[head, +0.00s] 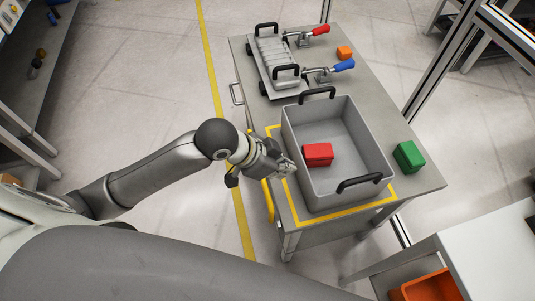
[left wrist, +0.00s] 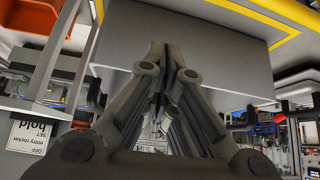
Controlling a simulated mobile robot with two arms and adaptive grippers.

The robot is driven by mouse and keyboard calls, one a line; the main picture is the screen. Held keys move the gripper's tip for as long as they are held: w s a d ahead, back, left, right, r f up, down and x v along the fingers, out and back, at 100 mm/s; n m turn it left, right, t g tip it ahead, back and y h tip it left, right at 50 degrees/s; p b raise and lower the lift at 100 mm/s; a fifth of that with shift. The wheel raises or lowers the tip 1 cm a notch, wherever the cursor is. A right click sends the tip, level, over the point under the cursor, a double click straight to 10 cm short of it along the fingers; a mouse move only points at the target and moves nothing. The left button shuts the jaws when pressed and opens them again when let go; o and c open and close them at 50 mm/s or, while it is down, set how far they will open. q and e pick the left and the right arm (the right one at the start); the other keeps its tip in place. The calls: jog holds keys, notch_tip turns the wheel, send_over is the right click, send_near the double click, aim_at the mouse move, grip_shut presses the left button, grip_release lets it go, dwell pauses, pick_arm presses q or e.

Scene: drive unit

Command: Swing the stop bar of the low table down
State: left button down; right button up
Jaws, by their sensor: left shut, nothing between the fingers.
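The low grey table (head: 420,184) stands right of the middle in the head view. A yellow bar (head: 267,202) shows at its left side, partly behind my left gripper; I cannot tell its full shape or whether it is the stop bar. My left gripper (head: 289,168) is shut and empty at the table's left edge, beside the grey bin (head: 345,197). My right gripper is not in view.
The bin holds a red block (head: 318,154) and stands inside a yellow outline. A green block (head: 409,156), an orange block (head: 344,53) and a handled rack (head: 271,58) with clamps are also on the table. A white table (head: 500,255) stands lower right. Floor left of the table is clear.

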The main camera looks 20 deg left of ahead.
pick_arm(q)
jog(key=w+a+r+g, duration=0.1)
jog(key=w+a+r, duration=0.2)
jog(key=a, duration=0.3)
jog(key=shift+w+a+r+m, duration=0.4)
jog(key=shift+w, duration=0.5)
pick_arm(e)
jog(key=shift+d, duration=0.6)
pick_arm(q)
jog(key=f, duration=0.3)
jog(key=d+f+p, duration=0.1)
jog(key=f, duration=0.2)
jog(key=w+f, duration=0.1)
jog(key=f, duration=0.2)
jog(key=shift+d+f, duration=0.1)
jog(key=shift+d, duration=0.2)
jog(key=shift+s+a+f, duration=0.15)
jog(key=shift+a, duration=0.15)
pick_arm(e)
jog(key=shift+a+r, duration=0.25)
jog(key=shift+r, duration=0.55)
